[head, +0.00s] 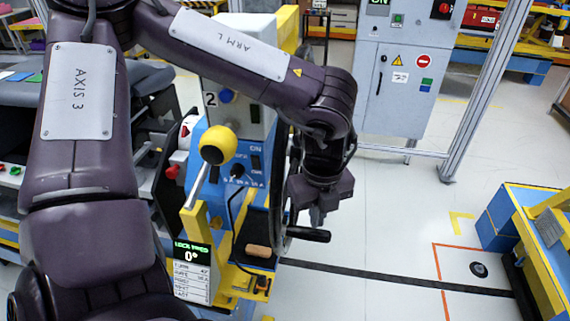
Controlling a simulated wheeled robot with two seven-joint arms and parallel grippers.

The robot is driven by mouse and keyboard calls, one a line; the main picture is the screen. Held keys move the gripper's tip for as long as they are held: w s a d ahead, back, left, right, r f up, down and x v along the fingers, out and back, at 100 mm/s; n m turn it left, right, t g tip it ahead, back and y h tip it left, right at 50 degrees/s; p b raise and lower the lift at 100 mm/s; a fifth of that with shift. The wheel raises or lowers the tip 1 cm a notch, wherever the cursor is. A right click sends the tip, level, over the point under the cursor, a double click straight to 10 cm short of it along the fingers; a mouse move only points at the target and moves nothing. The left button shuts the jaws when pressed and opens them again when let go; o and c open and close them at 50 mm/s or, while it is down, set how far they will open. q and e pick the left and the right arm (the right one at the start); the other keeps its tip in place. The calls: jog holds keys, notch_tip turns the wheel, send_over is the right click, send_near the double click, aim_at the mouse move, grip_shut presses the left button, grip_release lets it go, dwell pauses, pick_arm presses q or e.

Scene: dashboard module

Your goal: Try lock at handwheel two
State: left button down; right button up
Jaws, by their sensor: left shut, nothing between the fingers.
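The handwheel (283,187) stands nearly edge-on at the right side of a blue and yellow station marked 2 (210,99). Its black crank handle (308,235) points right. My left gripper (318,212) hangs fingers down just right of the wheel, above the handle; it is shut and empty. Whether it touches the handle or rim I cannot tell. A lever with a yellow ball knob (217,145) tilts up at the station's front. A small display (192,252) shows green text that seems to read "LOCK TRIED" and a white 0°. My arm hides part of the wheel's upper side.
A grey electrical cabinet (398,85) stands behind, with a metal post to its right. A blue and yellow bench (520,230) is at the far right.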

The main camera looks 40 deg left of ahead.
pick_arm(q)
notch_tip(320, 180, up, 6)
jog(key=p, duration=0.3)
dwell(0.3)
jog(key=shift+f, duration=0.1)
dwell(0.4)
